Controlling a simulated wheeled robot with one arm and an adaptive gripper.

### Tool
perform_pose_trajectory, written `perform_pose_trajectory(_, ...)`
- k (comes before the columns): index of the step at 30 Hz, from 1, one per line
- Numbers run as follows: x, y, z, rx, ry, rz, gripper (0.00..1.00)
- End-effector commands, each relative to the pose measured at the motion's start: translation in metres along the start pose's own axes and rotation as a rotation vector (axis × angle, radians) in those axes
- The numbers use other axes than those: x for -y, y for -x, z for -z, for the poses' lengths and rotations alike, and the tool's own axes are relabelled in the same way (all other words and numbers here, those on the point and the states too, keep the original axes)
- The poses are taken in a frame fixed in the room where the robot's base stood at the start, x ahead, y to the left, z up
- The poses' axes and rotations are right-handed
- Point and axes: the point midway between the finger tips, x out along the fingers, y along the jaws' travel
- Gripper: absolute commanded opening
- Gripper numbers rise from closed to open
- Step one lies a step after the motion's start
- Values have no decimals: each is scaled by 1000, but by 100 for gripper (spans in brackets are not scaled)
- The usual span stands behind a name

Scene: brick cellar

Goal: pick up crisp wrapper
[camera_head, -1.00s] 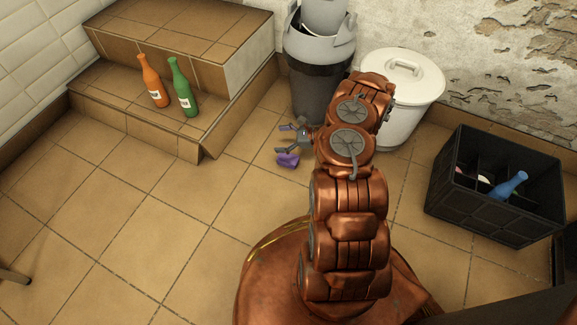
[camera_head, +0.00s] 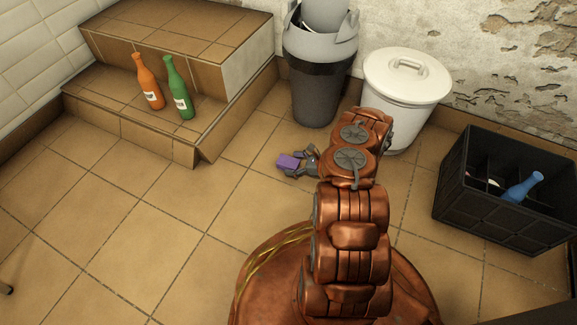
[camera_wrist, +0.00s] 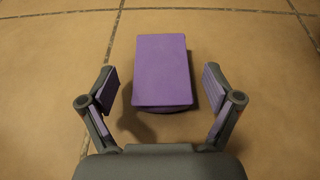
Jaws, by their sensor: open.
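The crisp wrapper looks like a purple, flat-topped rectangular packet (camera_wrist: 162,62) on the tiled floor. In the head view the purple packet (camera_head: 288,161) lies left of my arm, in front of the dark grey bin. My gripper (camera_wrist: 160,90) is open, with one purple-padded finger on each side of the packet's near end. A gap shows between each finger and the packet in the wrist view. The far end of the packet reaches beyond the fingertips. In the head view my gripper (camera_head: 301,163) is small and partly merges with the packet.
A dark grey bin (camera_head: 316,95) and a white lidded bin (camera_head: 405,90) stand by the wall. A black crate (camera_head: 490,218) with a blue bottle (camera_head: 522,187) is at the right. Orange (camera_head: 149,86) and green (camera_head: 180,92) bottles stand on the tiled step.

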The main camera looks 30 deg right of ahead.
Motion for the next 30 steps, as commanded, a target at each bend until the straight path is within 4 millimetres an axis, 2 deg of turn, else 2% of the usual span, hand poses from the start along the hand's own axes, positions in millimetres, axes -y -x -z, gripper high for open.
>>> perform_pose_trajectory(1, 2, -8, 5, 1, 0, 0, 90)
perform_pose_trajectory(6, 1, -26, 4, 1, 0, -2, 90)
perform_pose_trajectory(16, 2, -31, 1, 0, 0, 1, 90)
perform_pose_trajectory(26, 2, -31, 1, 0, 0, 1, 56)
perform_pose_trajectory(30, 2, -31, 1, 0, 0, 1, 52)
